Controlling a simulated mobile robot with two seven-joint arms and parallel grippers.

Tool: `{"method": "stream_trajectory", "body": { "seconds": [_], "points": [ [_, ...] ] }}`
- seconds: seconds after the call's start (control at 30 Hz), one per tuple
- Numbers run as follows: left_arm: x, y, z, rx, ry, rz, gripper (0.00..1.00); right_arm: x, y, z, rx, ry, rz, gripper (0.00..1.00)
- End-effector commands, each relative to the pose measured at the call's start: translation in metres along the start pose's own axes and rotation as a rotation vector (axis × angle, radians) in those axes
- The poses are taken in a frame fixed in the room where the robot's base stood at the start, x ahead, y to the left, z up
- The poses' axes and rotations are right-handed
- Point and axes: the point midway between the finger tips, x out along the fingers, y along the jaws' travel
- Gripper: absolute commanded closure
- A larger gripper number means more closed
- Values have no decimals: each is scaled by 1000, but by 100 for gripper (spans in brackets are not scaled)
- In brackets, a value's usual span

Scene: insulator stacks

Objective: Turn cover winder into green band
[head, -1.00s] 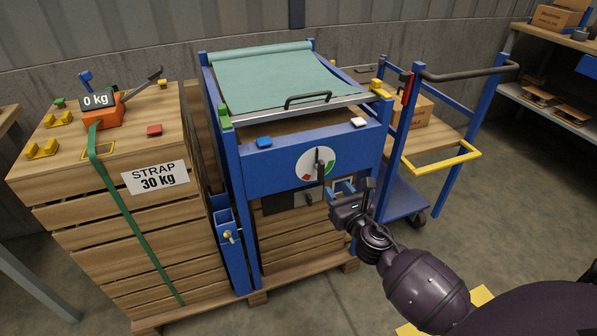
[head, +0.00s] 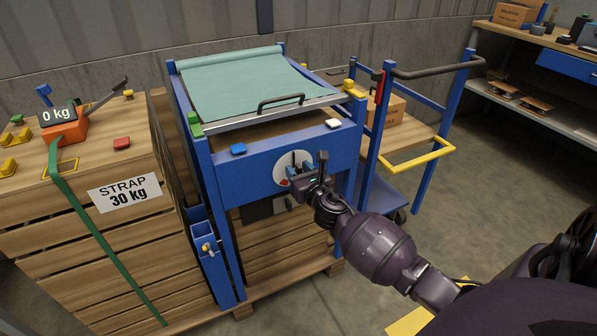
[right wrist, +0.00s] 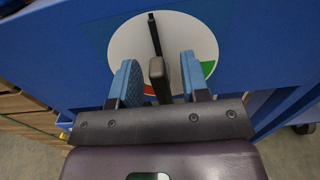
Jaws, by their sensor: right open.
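The cover winder is a dark handle (right wrist: 159,75) on a round white dial (head: 278,168) in the blue front panel; the right wrist view shows the dial (right wrist: 125,45) more fully. A thin dark pointer (right wrist: 153,30) points up, slightly left, on white. The green band (right wrist: 208,66) is on the dial's right side, and a red band (right wrist: 149,90) lies low, partly hidden. My right gripper (head: 299,161) is in front of the dial. In the right wrist view its open blue fingers (right wrist: 158,78) stand either side of the handle, with visible gaps. My left gripper is out of view.
A teal cover (head: 245,82) with a dark bar handle (head: 281,100) lies over the blue frame. A strapped crate stack (head: 110,240) stands at left. A blue trolley with a yellow rail (head: 418,159) stands close on the right. Floor further right is clear.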

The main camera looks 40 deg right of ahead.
Motion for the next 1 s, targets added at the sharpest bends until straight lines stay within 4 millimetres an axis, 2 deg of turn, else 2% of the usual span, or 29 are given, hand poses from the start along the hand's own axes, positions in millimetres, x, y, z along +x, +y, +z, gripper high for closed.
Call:
{"method": "stream_trajectory", "body": {
  "seconds": [0.17, 0.47, 0.77, 1.0],
  "points": [
    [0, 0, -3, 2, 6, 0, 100, 0, 0, 0, 0, 0, 0, 58],
    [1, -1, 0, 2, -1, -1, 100, 0, 0, 0, 0, 0, 0, 100],
    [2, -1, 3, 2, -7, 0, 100, 0, -1, 0, 27, 0, 0, 100],
    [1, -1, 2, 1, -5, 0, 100, 0, -3, 0, 148, 0, 0, 100]
  ]
}}
